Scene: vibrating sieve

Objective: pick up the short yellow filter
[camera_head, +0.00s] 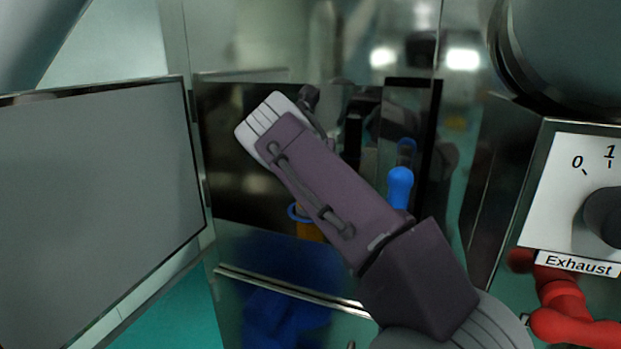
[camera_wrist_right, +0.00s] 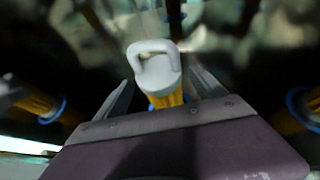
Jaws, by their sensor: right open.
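In the right wrist view a yellow cylinder (camera_wrist_right: 168,99) with a blue ring and a grey looped handle (camera_wrist_right: 155,62) on top stands between the fingers of my right gripper (camera_wrist_right: 161,82). The fingers are open, one on each side, and I see no contact. The gripper body hides the cylinder's lower part. In the head view my right arm crosses the middle and its fingers cannot be made out. A yellow-orange piece with a blue ring (camera_head: 308,230) shows partly behind the arm; I cannot tell if it is the same cylinder. My left gripper is not in view.
Other yellow parts with blue rings show at the left (camera_wrist_right: 40,104) and right (camera_wrist_right: 303,110) of the wrist view. The head view shows a grey panel (camera_head: 95,210) at left, a blue rounded part (camera_head: 399,186), an Exhaust control box (camera_head: 565,170) and a red fitting (camera_head: 565,310) at right.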

